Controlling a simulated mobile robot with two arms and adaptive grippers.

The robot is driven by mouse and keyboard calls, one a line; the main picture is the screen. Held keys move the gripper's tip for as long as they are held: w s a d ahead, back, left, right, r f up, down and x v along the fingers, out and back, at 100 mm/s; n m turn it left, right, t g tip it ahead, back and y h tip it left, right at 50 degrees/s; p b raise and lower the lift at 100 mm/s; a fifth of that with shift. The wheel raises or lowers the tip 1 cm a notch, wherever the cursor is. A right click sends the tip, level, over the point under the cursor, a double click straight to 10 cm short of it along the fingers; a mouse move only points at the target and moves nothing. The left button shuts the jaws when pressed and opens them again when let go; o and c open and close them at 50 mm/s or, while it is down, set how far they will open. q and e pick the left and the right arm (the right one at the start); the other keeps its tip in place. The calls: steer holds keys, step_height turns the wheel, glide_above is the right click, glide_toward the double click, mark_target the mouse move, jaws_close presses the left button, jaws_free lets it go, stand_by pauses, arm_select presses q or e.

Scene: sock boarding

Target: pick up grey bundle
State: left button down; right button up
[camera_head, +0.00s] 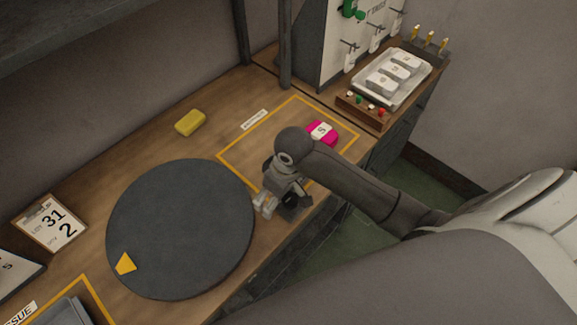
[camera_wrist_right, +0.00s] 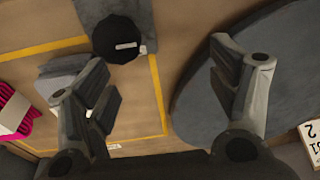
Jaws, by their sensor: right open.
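The likely grey bundle is a light grey shape (camera_wrist_right: 57,72) in the right wrist view, inside the yellow-outlined area and partly covered by my left-hand finger there. In the head view my right arm hides it. My right gripper (camera_head: 265,205) is open and empty, pointing down between the turntable and the outlined area. In the right wrist view its fingers (camera_wrist_right: 165,88) are wide apart, with bare wood and the yellow line between them. The grey shape lies beside and beyond one finger, not between both. My left gripper is not in view.
A pink bundle (camera_head: 322,132) with a white label lies in the outlined area. The dark round turntable (camera_head: 180,230) is left of my gripper. A dark block with a black round top (camera_wrist_right: 100,12) stands near the front edge. A yellow block (camera_head: 190,122) lies farther back.

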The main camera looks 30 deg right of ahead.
steer(key=shift+m+g+h, duration=0.7)
steer(key=shift+m+h, duration=0.1)
steer(key=w+d+r, duration=0.1)
steer(key=w+d, duration=0.2)
steer(key=w+d+r, duration=0.2)
steer(key=w, duration=0.1)
steer(key=w+d+r, duration=0.2)
steer(key=w+d, duration=0.1)
steer(key=shift+d, duration=0.35)
steer(key=shift+w+d+f, duration=0.1)
steer(key=shift+f, duration=0.05)
step_height(320, 180, down, 4)
steer(key=shift+f+p, duration=0.25)
steer(key=shift+p, duration=0.1)
steer(key=f, duration=0.2)
steer(key=f+p, duration=0.1)
steer(key=f, duration=0.1)
steer(key=shift+w+a+f, duration=0.1)
steer(key=shift+a+f, duration=0.1)
steer(key=shift+f, duration=0.65)
steer(key=c, duration=1.1)
steer(key=shift+c, duration=0.4)
steer(key=shift+r, duration=0.2)
